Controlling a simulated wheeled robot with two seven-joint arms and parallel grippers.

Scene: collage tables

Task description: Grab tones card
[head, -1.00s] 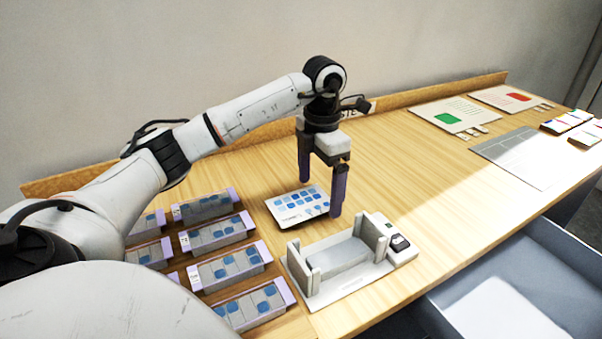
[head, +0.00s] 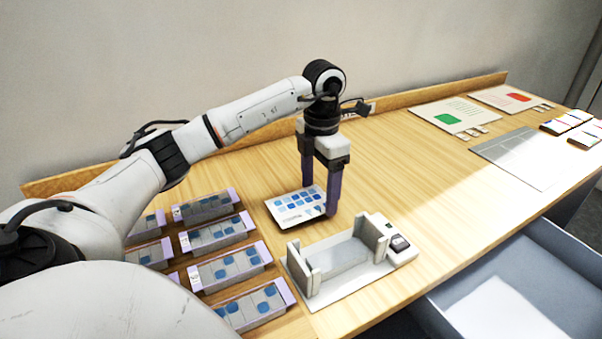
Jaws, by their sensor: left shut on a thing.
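The tones card (head: 290,212), white with rows of blue swatches, is behind the grey and white holder on the wooden table. My left gripper (head: 319,200) reaches down over the card from above, one purple finger at its far edge and the other at its right edge. It is shut on the card. Whether the card is lifted clear of the table is hard to tell. My right gripper is not in view.
The grey and white holder (head: 300,272) stands just in front of the card. Several trays of blue tiles (head: 213,234) fill the left. Boards with a green patch (head: 448,118) and a red patch (head: 518,97) lie far right.

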